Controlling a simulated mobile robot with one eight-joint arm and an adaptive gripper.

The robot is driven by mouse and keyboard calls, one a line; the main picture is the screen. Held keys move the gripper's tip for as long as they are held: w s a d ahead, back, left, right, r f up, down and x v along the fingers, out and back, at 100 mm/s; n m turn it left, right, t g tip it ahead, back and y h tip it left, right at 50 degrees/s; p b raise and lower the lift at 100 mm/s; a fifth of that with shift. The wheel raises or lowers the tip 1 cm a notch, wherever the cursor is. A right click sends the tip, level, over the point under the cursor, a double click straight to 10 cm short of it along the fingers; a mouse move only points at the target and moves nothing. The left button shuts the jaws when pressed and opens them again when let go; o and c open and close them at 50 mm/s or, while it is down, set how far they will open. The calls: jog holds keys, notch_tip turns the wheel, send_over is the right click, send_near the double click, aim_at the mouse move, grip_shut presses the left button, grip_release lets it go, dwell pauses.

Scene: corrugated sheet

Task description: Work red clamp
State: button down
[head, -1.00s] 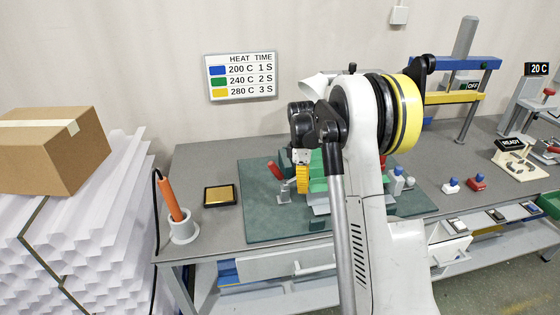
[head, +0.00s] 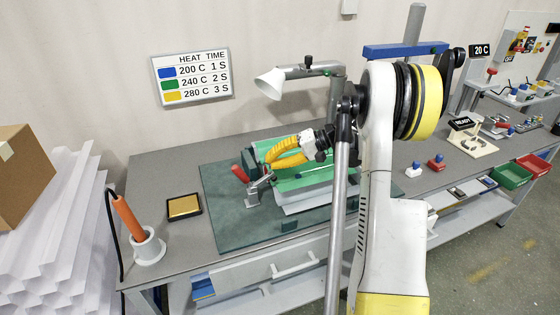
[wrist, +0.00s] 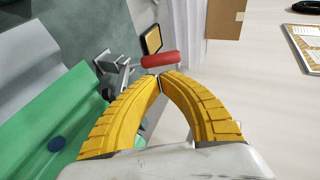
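The red clamp handle (head: 240,173) sticks up and leans left from a grey metal toggle clamp (head: 256,190) on the left end of the green fixture. In the wrist view the red handle (wrist: 160,60) lies just beyond my fingertips, with the clamp's metal body (wrist: 112,65) to its left. My gripper (head: 268,161) has yellow curved fingers pointing left toward the handle. In the wrist view its tips (wrist: 160,75) come together, with nothing seen between them. Whether they touch the handle is unclear. A translucent green sheet (head: 305,182) lies in the fixture, partly hidden by my arm.
A dark green mat (head: 225,215) lies under the fixture. A lamp-like grey nozzle (head: 270,84) arches over it. An orange-handled tool (head: 127,216) stands in a holder at left, beside a gold pad (head: 184,207). White sheets (head: 60,230) are stacked left of the bench.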

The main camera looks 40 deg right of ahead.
aim_at(243, 172)
jog(key=b+x, duration=0.2)
jog(key=x, duration=0.5)
jog(key=shift+w+a+f, duration=0.15)
jog(key=shift+w+a, duration=0.05)
jog(key=shift+a, duration=0.15)
jog(key=shift+w+a+g+h+p, duration=0.15)
jog(key=shift+a+g+h+p, duration=0.15)
jog(key=shift+a+h+p, duration=0.3)
jog(key=shift+w+a+n+g+h+p, duration=0.15)
jog(key=shift+a+n+g+h+p, duration=0.15)
jog(key=shift+a+h+p, duration=0.3)
jog(key=h, duration=0.1)
jog(key=a+f+h+p, duration=0.1)
jog(key=shift+w+a+n+g+h, duration=0.2)
jog(key=shift+w+n+g+h, duration=0.1)
jog(key=shift+g, duration=0.1)
jog(key=shift+w+a+f+g+h+p, duration=0.15)
jog(key=shift+a+f+g+h+p, duration=0.4)
jog(key=shift+h, duration=0.65)
jog(key=shift+w+a+f+h+b, duration=0.15)
jog(key=shift+a+f+b, duration=0.1)
jog(key=shift+f, duration=0.3)
jog(key=shift+a+f+h+b, duration=0.15)
jog(key=shift+a+f+b, duration=0.15)
jog(key=shift+f, duration=0.2)
